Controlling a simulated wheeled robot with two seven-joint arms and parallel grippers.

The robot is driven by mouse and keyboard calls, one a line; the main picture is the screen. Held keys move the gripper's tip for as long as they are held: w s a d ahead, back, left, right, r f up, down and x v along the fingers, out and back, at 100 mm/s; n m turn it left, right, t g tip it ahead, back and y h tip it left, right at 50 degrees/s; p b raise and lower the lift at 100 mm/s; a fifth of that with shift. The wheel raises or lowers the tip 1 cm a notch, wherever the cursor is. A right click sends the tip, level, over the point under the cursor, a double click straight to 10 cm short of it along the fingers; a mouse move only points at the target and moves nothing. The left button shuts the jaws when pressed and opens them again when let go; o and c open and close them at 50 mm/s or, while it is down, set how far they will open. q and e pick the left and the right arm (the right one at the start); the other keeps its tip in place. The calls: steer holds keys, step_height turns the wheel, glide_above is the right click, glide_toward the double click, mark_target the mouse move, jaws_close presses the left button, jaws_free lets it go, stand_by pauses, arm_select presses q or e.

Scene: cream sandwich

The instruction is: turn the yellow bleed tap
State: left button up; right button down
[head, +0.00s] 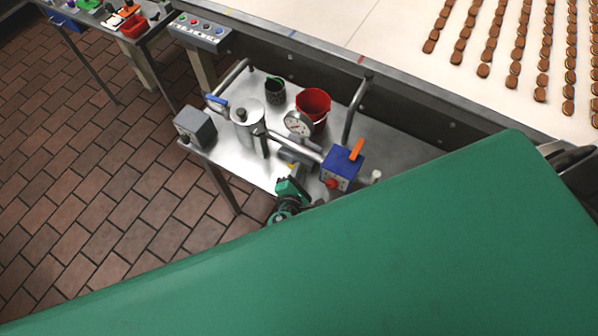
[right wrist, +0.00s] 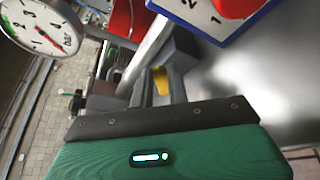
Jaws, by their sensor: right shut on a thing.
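The yellow bleed tap (right wrist: 161,80) shows as a small patch of yellow between the dark fingers in the right wrist view. In the head view only a speck of yellow (head: 291,165) shows, below the steel pipe. My right gripper (head: 292,176) reaches in low at the front of the cart, beneath the pipe, and is shut on the tap. Its fingers (right wrist: 163,74) hide most of the tap, so its turn angle is unclear. My left gripper is not in view.
A biscuit conveyor (head: 400,50) runs behind.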

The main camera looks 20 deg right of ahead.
steer(key=shift+s+d+f+m+b, duration=0.15)
steer(key=shift+f+m+b, duration=0.25)
steer(key=shift+b, duration=0.5)
steer(key=shift+r, duration=0.1)
steer(key=c, duration=1.4)
jaws_free()
steer(key=shift+o, duration=0.2)
steer(key=shift+s, duration=0.1)
steer(key=shift+s+a, duration=0.3)
steer(key=b+v, duration=0.4)
steer(key=v, duration=0.9)
